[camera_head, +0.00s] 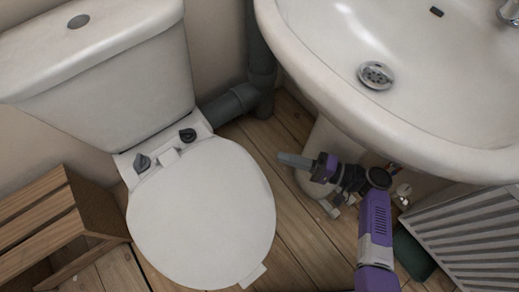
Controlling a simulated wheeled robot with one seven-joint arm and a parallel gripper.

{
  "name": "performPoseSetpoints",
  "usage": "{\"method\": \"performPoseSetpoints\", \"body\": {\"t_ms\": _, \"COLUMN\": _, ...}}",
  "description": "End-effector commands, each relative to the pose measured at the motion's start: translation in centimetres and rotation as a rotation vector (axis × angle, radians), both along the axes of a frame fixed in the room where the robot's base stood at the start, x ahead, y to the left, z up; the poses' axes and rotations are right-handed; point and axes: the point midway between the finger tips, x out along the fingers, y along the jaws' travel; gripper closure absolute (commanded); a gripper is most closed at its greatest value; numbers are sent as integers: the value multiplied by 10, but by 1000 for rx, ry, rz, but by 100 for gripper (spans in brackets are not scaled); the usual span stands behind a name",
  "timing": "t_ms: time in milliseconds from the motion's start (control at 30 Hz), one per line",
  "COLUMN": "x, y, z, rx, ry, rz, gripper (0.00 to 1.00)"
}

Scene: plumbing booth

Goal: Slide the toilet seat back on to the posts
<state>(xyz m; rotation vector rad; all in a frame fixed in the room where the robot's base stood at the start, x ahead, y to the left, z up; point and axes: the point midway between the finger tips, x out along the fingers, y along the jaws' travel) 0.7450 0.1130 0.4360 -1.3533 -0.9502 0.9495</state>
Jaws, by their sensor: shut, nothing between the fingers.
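The toilet seat (205,215), with its white lid down, lies over the bowl in the left half of the head view. Two dark posts (187,135) (142,162) stand on the white ledge behind it, in front of the cistern. A small white hinge block (168,157) at the seat's rear edge lies between the posts. I cannot tell whether the hinge is engaged on them. A small pale tab (252,275) sticks out at the seat's front edge. My gripper (284,158) is shut and empty, to the right of the seat and apart from it, pointing left.
The washbasin (430,90) overhangs at the upper right, close to my arm. A wooden crate (75,225) stands left of the toilet. A grey waste pipe (240,100) runs behind it. A ribbed grey panel (465,235) is at the lower right. Wooden floor (305,235) shows between seat and arm.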

Motion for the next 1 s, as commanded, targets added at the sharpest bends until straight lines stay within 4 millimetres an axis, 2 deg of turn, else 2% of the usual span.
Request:
{"method": "performPoseSetpoints", "body": {"t_ms": 200, "x": 14, "y": 41, "z": -2, "rx": 0, "ry": -1, "rz": 5, "gripper": 100}}
{"method": "performPoseSetpoints", "body": {"t_ms": 400, "x": 24, "y": 66, "z": -1, "rx": 0, "ry": -1, "rz": 3, "gripper": 100}}
{"method": "performPoseSetpoints", "body": {"t_ms": 600, "x": 28, "y": 75, "z": 0, "rx": 0, "ry": 0, "rz": 0, "gripper": 100}}
{"method": "performPoseSetpoints", "body": {"t_ms": 1000, "x": 23, "y": 78, "z": 1, "rx": -1, "ry": 1, "rz": 1, "gripper": 100}}
